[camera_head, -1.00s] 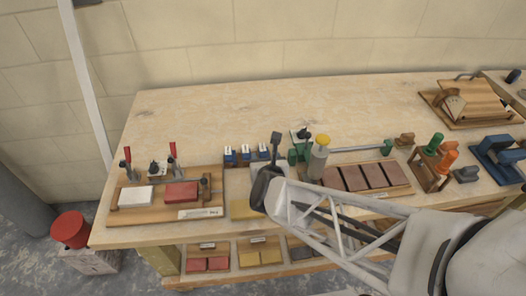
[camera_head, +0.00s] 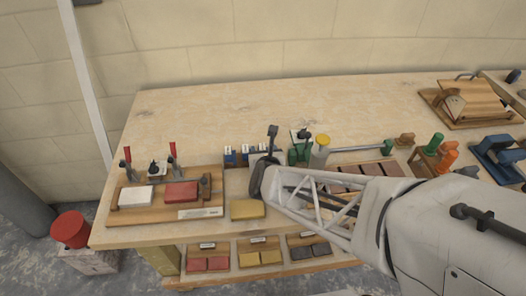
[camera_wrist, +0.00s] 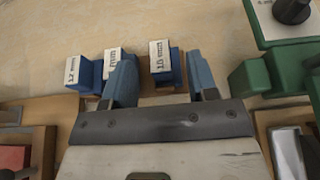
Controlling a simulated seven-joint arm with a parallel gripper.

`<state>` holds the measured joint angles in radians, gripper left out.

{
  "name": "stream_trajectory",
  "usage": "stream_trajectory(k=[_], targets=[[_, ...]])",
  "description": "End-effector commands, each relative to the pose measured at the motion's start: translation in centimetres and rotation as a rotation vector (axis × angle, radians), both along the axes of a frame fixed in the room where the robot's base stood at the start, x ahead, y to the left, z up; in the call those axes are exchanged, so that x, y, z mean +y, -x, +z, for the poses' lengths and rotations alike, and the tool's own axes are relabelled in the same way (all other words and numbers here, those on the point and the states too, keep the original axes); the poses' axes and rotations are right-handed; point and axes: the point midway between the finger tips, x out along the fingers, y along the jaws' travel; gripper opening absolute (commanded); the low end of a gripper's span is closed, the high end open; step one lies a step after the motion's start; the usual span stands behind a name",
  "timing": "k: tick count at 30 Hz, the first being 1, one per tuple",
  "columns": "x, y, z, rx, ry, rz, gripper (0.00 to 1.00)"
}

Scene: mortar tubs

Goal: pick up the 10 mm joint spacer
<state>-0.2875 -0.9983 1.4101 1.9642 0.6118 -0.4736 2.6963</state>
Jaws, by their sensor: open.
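Three blue joint spacers with white labels stand in a row in the wrist view. The right one (camera_wrist: 163,64) seems to read 10 mm, but the turned print is hard to be sure of. The middle spacer (camera_wrist: 111,62) and left spacer (camera_wrist: 73,72) are beside it. My gripper (camera_wrist: 161,78) is open and empty, its two blue fingers either side of the right spacer in this view. The left finger partly covers the middle spacer. In the head view my gripper (camera_head: 257,178) is at the row's right end, where it partly hides the spacers (camera_head: 236,157).
Green blocks (camera_wrist: 262,77) stand close on the right in the wrist view. A yellow block (camera_head: 247,209) lies in front of the spacers. A board (camera_head: 130,212) with white and red blocks is at left. The rear of the bench (camera_head: 240,110) is clear.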

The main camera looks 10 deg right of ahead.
Motion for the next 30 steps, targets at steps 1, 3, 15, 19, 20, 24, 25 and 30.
stream_trajectory(k=[1,3,15,19,20,24,25,30], targets=[[0.0,-0.6,-0.3,0.000,0.000,-0.001,0.53],[0.0,-1.3,-0.6,0.001,0.000,-0.001,0.53],[0.0,-2.3,-0.9,0.000,0.000,0.001,0.53],[0.0,-2.3,-0.9,0.000,0.000,0.001,0.53],[0.0,-2.3,-0.9,0.000,0.000,0.001,0.53],[0.0,-2.2,-0.9,0.000,0.000,0.001,0.53],[0.0,-2.2,-0.9,0.000,0.000,0.001,0.53],[0.0,-2.2,-0.9,0.000,0.000,0.001,0.27]])
